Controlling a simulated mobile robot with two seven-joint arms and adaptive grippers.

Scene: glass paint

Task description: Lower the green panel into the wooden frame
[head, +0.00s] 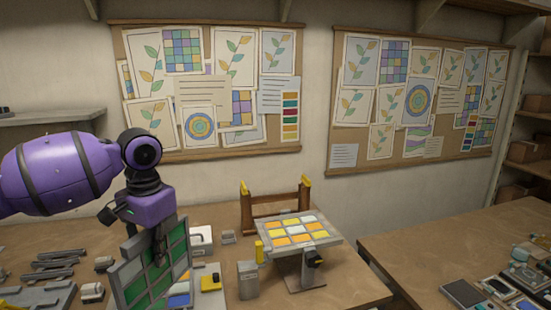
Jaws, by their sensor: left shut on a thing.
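The green panel (150,269) is a grey-edged grid of green panes, standing nearly upright in the lower left of the head view. My left gripper (159,250) points down and is shut on its upper part; its fingers are partly hard to make out against the panes. The wooden frame (276,207) is a dark brown rack with two posts and yellow tips, at the back of the bench, to the right of the panel and apart from it. My right gripper is not in view.
A tilted stand holds a yellow, orange and white panel (299,231) in front of the wooden frame. A grey box (247,279) and a yellow block (211,282) stand between it and the green panel. Metal bars (55,264) lie at left. A second table (435,235) is at right.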

